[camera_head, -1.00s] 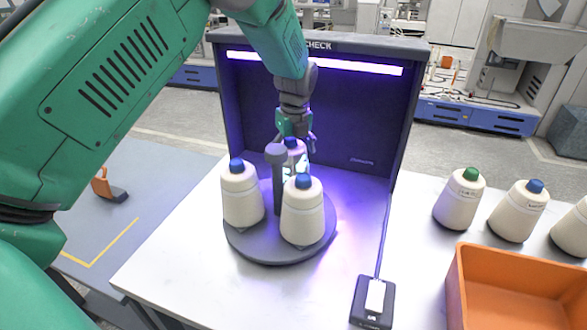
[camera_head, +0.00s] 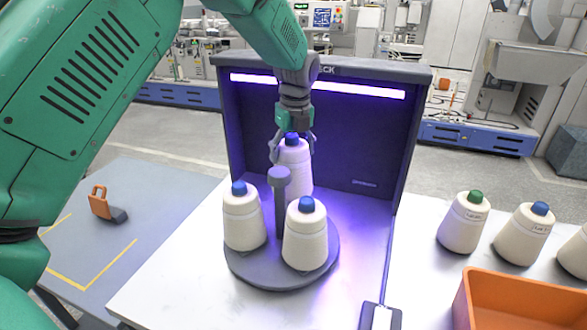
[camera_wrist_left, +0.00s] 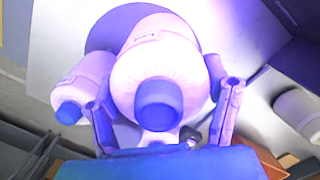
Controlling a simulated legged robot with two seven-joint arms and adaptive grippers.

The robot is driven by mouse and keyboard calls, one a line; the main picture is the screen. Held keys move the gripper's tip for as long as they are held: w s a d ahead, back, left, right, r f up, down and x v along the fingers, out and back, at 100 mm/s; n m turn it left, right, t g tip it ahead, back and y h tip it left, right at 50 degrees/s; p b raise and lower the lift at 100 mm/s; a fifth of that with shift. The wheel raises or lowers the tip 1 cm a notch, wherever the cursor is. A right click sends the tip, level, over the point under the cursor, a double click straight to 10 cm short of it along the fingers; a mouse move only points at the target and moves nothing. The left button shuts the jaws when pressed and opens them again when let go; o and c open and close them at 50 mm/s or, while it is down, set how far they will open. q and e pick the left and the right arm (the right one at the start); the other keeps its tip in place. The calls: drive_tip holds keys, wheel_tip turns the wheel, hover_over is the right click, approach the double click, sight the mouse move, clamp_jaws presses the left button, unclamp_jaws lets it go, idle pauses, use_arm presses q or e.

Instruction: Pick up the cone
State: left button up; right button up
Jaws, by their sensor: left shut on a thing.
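The cone (camera_head: 297,166) is a cream yarn cone with a blue tip, at the back of the round grey turntable (camera_head: 262,277), in front of the dark check booth. My left gripper (camera_head: 291,147) comes down from above and is shut on this cone near its top. In the left wrist view the cone (camera_wrist_left: 168,72) sits between the two fingers (camera_wrist_left: 162,112), its blue tip facing the camera. The turntable's post and a front cone hide the cone's lower part in the head view, so I cannot tell if its base touches the turntable. My right gripper is not in view.
Two blue-tipped cones (camera_head: 243,217) (camera_head: 305,235) stand at the turntable's front, around the grey post (camera_head: 280,205). The lit booth (camera_head: 350,150) encloses the back. Several cones (camera_head: 463,222) and an orange bin (camera_head: 525,303) are at right. A black device (camera_head: 379,316) lies in front.

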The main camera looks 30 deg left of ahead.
use_arm(q)
drive_tip(key=d+b, duration=0.1)
drive_tip(key=d, duration=1.7)
drive_tip(key=shift+b, duration=0.35)
drive_tip(key=shift+w+d+r, duration=0.1)
drive_tip(key=shift+r, duration=0.05)
wheel_tip(320, 180, up, 20)
drive_tip(key=p, duration=1.2)
